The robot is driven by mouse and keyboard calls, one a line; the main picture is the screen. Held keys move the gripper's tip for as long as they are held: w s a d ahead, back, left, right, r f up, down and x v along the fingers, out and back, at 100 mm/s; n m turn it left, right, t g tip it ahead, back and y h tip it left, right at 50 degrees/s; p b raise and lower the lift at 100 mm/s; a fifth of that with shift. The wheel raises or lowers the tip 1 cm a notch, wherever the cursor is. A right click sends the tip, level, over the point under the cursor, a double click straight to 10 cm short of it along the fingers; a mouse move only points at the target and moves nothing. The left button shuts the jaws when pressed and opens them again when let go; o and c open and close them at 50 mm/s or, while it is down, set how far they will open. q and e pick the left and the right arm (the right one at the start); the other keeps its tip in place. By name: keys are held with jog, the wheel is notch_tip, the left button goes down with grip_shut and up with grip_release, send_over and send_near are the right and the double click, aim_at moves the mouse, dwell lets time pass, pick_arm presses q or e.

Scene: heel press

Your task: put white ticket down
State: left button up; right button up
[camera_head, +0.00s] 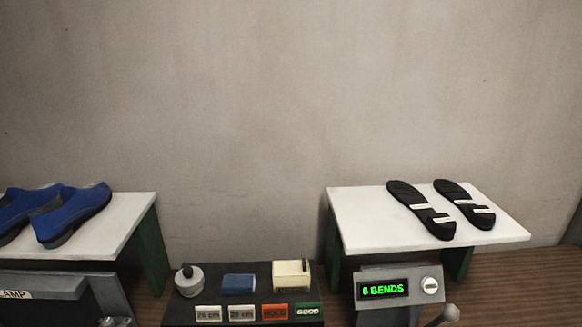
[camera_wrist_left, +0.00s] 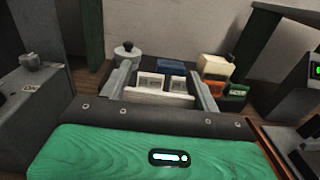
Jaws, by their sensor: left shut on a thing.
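My left gripper (camera_wrist_left: 163,90) is in the left wrist view, with one grey finger on each side of a white ticket (camera_wrist_left: 158,97). It is shut on this ticket, seen edge-on as a pale bar. Just beyond the bar, two white tickets, one at left (camera_wrist_left: 150,80) and one at right (camera_wrist_left: 177,83), show on the dark stand (camera_head: 262,277). In the head view the stand's front carries white tickets reading about 26 cm (camera_head: 208,313) and 28 cm (camera_head: 241,313). I cannot tell whether the held ticket touches the stand. My right gripper is in neither view.
An orange HOLD ticket (camera_head: 275,312) and a green ticket (camera_head: 308,311) sit beside the white ones. Behind are a grey knobbed pot (camera_head: 190,282), blue block (camera_head: 239,284) and cream box (camera_head: 291,275). Blue shoes (camera_head: 75,215) and black soles (camera_head: 420,208) lie on side tables.

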pick_arm(q)
jog(key=shift+s+d+f, duration=0.1)
jog(key=shift+s+d, duration=0.2)
jog(key=shift+s, duration=0.55)
jog(key=w+a+r, duration=0.5)
jog(key=w, duration=0.5)
jog(key=w+a+r+y, duration=0.1)
jog(key=w+a+r, duration=0.4)
jog(key=w, duration=0.6)
jog(key=shift+a+r+n, duration=0.15)
jog(key=shift+n, duration=0.15)
notch_tip(320, 180, down, 20)
jog(key=shift+r, duration=0.2)
jog(key=shift+f, duration=0.1)
